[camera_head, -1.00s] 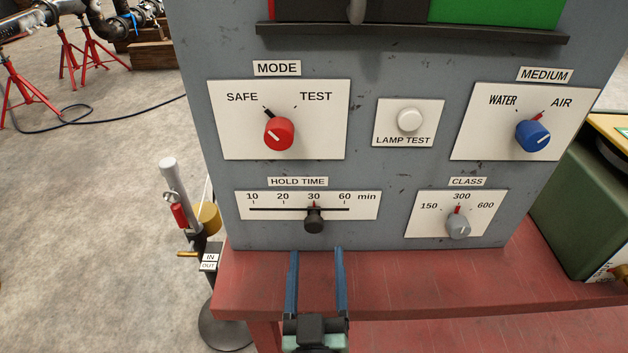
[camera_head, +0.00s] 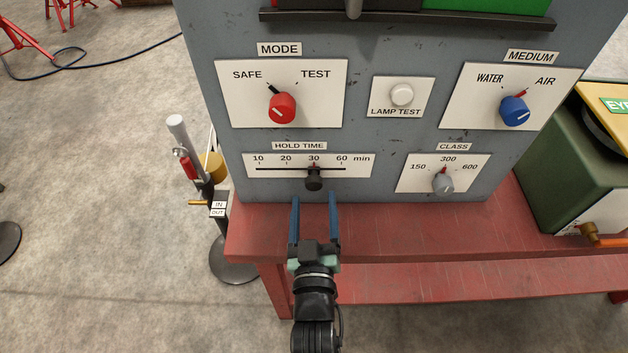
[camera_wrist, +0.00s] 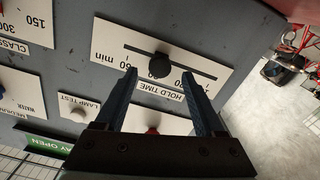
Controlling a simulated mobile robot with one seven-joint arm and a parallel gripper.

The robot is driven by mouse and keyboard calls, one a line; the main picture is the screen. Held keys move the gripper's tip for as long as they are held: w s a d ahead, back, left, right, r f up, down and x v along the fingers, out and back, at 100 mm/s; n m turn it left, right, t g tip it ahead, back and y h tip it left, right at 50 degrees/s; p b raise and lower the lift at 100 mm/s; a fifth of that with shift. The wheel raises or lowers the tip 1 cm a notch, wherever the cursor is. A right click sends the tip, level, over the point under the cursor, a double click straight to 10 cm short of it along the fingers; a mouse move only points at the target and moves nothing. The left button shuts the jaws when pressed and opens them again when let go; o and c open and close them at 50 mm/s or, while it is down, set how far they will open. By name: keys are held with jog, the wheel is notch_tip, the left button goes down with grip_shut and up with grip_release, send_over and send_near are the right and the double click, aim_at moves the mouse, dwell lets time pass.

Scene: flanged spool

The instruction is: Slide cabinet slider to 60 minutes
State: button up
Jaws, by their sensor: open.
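The black slider knob (camera_head: 314,180) stands at the 30 mark on the white HOLD TIME plate (camera_head: 358,167) of the grey cabinet. The scale reads 10, 20, 30, 60 min from left to right, so 60 lies right of the knob. My gripper (camera_head: 314,198) is open and empty, its two blue fingers pointing at the cabinet just below the knob. In the wrist view the plate looks upside down, and the knob (camera_wrist: 160,66) shows between the fingertips. Whether the fingers flank the knob or stop short of it is hard to tell.
A red MODE knob (camera_head: 283,107), a blue MEDIUM knob (camera_head: 514,110), a white lamp button (camera_head: 402,95) and a grey CLASS knob (camera_head: 443,183) share the panel. The red bench (camera_head: 400,232) lies below. A green machine (camera_head: 578,180) stands right.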

aim_at(314, 187)
jog(key=shift+w, duration=2.55)
jog(key=shift+c, duration=0.3)
grip_shut()
